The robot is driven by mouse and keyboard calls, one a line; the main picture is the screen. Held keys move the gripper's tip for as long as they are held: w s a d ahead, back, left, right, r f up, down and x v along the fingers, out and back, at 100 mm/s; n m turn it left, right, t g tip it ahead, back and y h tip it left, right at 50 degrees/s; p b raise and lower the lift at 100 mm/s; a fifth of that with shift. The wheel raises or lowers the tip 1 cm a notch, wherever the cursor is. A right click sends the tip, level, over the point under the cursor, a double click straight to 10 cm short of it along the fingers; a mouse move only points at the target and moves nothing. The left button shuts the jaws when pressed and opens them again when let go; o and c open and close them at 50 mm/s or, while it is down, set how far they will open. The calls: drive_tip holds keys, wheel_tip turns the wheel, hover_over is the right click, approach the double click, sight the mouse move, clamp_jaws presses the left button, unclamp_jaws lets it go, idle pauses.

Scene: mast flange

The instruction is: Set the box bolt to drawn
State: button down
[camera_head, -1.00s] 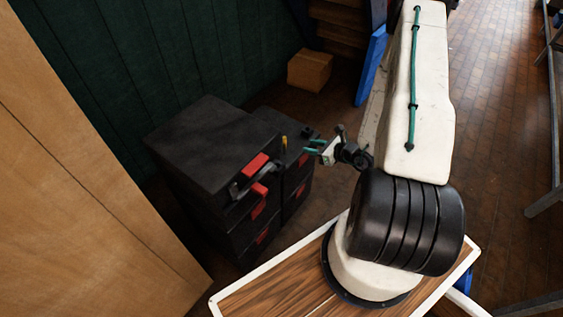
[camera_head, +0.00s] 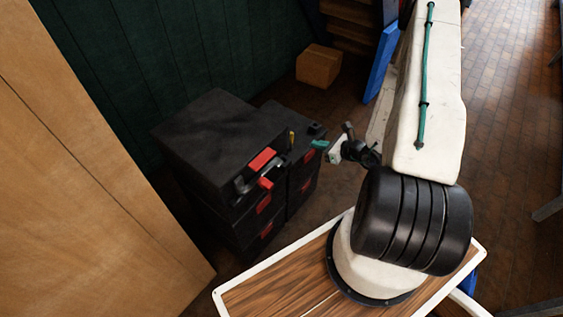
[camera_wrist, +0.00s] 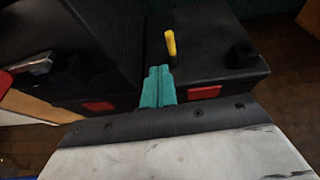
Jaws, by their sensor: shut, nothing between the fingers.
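A small upright handle with a yellow grip (camera_wrist: 171,48) stands on the top of a lower black box (camera_wrist: 208,75) in the wrist view. The yellow grip also shows in the head view (camera_head: 291,137), at the taller stack's right edge. I cannot tell for certain whether it is the box bolt. My gripper (camera_wrist: 159,74) has its teal fingers together and empty. They appear just in front of the yellow handle in the wrist view, with no clear contact. In the head view my gripper (camera_head: 316,144) is beside the boxes, to the right of the yellow grip.
A taller black box stack (camera_head: 215,145) with red handles (camera_head: 263,159) and a metal fitting stands left of my gripper. A black knob (camera_wrist: 241,52) sits right of the yellow handle. A wooden panel (camera_head: 95,170) is at left. A cardboard box (camera_head: 318,67) lies behind.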

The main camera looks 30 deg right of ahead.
drive_tip(key=s+a+r+n+g+y, duration=0.4)
drive_tip(key=a+r+n+g, duration=0.3)
drive_tip(key=r, duration=0.4)
drive_tip(key=s+a+r+n+g+y, duration=0.3)
drive_tip(key=a+r+n+g, duration=0.1)
drive_tip(key=a+r+n, duration=0.6)
drive_tip(key=s+a+r+n+h, duration=0.2)
drive_tip(key=s+r+n+h, duration=0.4)
drive_tip(key=r, duration=0.6)
drive_tip(key=s+a+r+n+h, duration=0.1)
drive_tip(key=s+r+n+h, duration=0.5)
drive_tip(key=s+r+n, duration=0.2)
wheel_tip(320, 180, up, 4)
drive_tip(key=shift+s+a+f+n+h, duration=0.1)
drive_tip(key=shift+s+a+n+h, duration=0.25)
drive_tip(key=shift+s, duration=0.75)
drive_tip(key=shift+d, duration=0.1)
